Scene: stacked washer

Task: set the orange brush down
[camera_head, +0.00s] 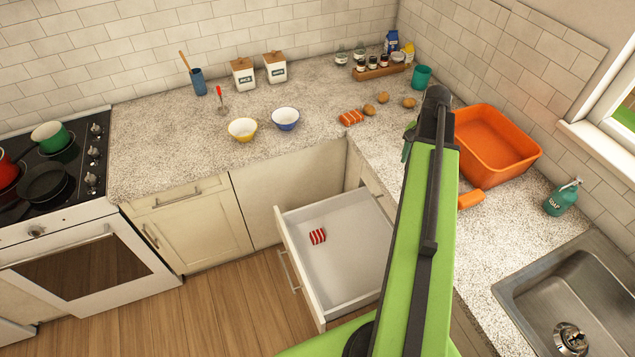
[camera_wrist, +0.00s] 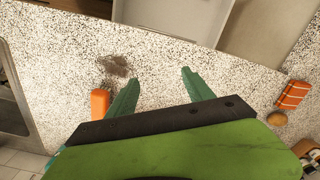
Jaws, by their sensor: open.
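The orange brush (camera_head: 471,198) lies on the speckled counter beside the orange tub in the head view; only a block-like part of it shows. In the wrist view the orange brush (camera_wrist: 100,104) is just outside my left finger, not between the fingers. I cannot tell whether the finger touches it. My gripper (camera_wrist: 161,76) is open over the counter, with its two teal fingers apart and nothing between them. In the head view my green arm hides most of the gripper.
The orange tub (camera_head: 497,150), soap bottle (camera_head: 562,198) and sink (camera_head: 570,295) are to the right. An open drawer (camera_head: 345,255) holds a red striped item (camera_head: 317,236). Salmon (camera_head: 351,117) and potatoes (camera_head: 382,97) lie behind.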

